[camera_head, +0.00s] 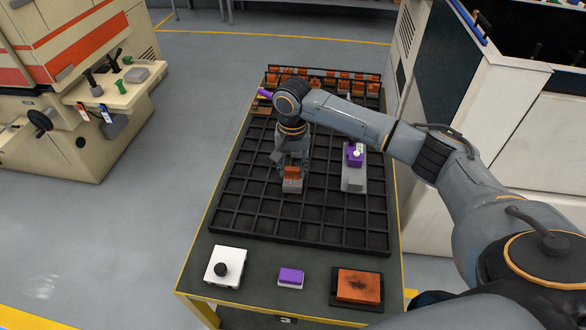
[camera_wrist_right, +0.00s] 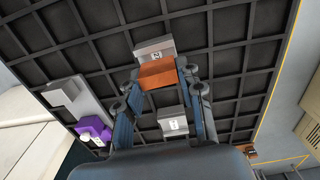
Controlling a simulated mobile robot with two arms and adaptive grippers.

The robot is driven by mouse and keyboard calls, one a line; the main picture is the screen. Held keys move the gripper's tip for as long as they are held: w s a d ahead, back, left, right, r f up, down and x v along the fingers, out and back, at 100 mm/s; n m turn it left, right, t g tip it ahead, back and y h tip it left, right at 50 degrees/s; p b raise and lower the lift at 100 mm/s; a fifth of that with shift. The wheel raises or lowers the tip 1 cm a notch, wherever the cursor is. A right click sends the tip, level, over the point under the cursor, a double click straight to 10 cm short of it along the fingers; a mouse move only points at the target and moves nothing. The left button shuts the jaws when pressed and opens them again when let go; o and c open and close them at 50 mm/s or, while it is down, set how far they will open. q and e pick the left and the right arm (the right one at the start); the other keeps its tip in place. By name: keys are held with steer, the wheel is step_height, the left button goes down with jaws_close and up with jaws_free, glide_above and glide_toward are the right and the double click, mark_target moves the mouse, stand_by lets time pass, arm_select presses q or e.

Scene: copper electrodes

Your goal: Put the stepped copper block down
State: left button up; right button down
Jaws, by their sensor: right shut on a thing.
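The copper block (camera_head: 291,172) is at the middle of the black gridded tray (camera_head: 250,190). My right gripper (camera_head: 291,168) reaches down over it and is shut on it. In the right wrist view, the copper block (camera_wrist_right: 157,75) sits between the two fingers of my gripper (camera_wrist_right: 160,78). Grey labelled parts show on both sides of it, one beyond (camera_wrist_right: 153,48) and one nearer (camera_wrist_right: 173,121); in the head view a grey part (camera_head: 292,186) shows just in front. I cannot tell whether the block touches the tray. My left gripper is not in view.
A purple piece on a grey holder (camera_head: 354,180) stands in the tray to the right. Several copper pieces (camera_head: 315,82) line the tray's far end. A white button box (camera_head: 222,266), a small purple block (camera_head: 291,277) and a copper plate (camera_head: 358,287) lie at the near edge. Many cells are empty.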

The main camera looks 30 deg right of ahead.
mark_target(293, 167)
steer(key=shift+f, duration=0.75)
steer(key=shift+f, duration=0.15)
steer(key=c, duration=0.8)
jaws_free()
steer(key=shift+c, duration=0.2)
step_height(293, 167, up, 12)
steer(key=b, duration=0.2)
